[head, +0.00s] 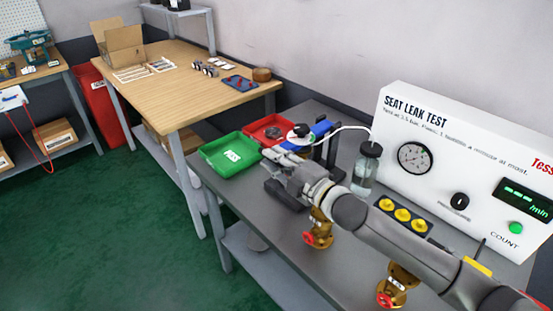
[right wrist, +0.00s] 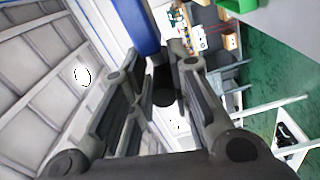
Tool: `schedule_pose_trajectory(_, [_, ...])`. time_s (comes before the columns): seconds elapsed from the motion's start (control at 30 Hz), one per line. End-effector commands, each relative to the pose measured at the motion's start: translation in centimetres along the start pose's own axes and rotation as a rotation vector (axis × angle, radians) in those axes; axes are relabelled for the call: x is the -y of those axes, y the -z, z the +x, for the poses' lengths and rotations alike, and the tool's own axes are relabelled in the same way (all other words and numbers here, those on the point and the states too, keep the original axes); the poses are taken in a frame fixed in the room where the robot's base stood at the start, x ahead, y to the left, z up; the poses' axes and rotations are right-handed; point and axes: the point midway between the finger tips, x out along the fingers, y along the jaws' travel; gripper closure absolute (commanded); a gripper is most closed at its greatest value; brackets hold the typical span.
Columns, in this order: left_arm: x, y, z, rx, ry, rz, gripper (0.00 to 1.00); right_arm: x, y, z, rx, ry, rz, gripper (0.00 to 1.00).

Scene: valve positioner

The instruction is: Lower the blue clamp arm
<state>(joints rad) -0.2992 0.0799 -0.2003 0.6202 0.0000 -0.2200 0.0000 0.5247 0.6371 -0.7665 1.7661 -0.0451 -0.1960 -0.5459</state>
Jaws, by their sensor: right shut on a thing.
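The blue clamp arm (head: 322,128) shows in the head view on a dark upright frame, behind and to the right of my gripper. A blue bar, likely the same arm, shows at the top of the right wrist view (right wrist: 144,28). My right gripper (head: 281,153) is at the left end of the clamp, beside a white and black cap (head: 300,131) with a white tube. In the right wrist view, its fingers (right wrist: 164,75) are closed on a dark part between them, probably the clamp arm's handle. The fingers hide much of this part. My left gripper is out of view.
A green tray (head: 229,153) and a red tray (head: 268,130) stand close by on the grey bench (head: 283,229). A bottle (head: 366,170) and the white test panel (head: 450,150) stand to the right. Brass valves (head: 318,231) are below my arm. A wooden table (head: 180,83) stands behind.

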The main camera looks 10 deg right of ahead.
Motion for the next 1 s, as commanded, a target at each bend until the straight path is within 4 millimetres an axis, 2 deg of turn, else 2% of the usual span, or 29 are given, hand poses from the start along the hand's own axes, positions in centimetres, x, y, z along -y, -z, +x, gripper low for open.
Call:
schedule_pose_trajectory(0.03, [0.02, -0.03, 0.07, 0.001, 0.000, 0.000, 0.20, 1.23, 0.27, -0.13, -0.002, 0.020, 0.013, 1.00])
schedule_pose_trajectory(0.27, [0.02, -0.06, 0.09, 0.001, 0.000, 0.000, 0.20, 1.32, 0.16, -0.14, 0.000, 0.022, 0.014, 1.00])
schedule_pose_trajectory(0.3, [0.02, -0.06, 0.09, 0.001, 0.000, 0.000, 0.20, 1.33, 0.14, -0.14, 0.001, 0.022, 0.014, 0.77])
schedule_pose_trajectory(0.4, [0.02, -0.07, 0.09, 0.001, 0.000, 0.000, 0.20, 1.36, 0.12, -0.15, 0.001, 0.022, 0.013, 0.64])
schedule_pose_trajectory(1.0, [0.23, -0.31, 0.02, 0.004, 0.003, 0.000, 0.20, 0.69, -0.01, -0.51, 0.002, 0.012, 0.004, 0.63])
